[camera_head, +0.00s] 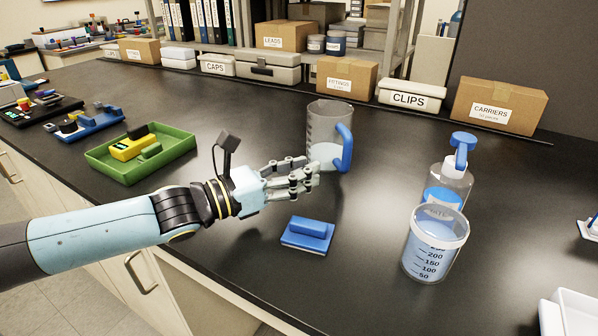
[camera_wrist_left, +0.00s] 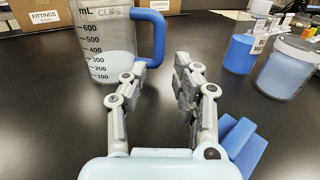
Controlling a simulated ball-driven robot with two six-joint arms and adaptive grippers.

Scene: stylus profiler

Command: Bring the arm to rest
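My left gripper (camera_head: 312,178) reaches in from the left over the black bench, its fingers pointing right. In the left wrist view the two fingers (camera_wrist_left: 161,68) stand apart with only bench between them, so it is open and empty. A clear measuring jug (camera_head: 325,135) with a blue handle stands upright just beyond the fingers; it also shows in the left wrist view (camera_wrist_left: 105,45). Whether a fingertip touches the jug is hard to tell. A blue block-shaped item (camera_head: 308,235) lies on the bench in front of the gripper. My right gripper is not in view.
A clear beaker (camera_head: 436,245) and a blue-topped pump bottle (camera_head: 455,175) stand to the right. Boxes (camera_head: 500,104) line the back. Bench between the blue item and the beaker is clear.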

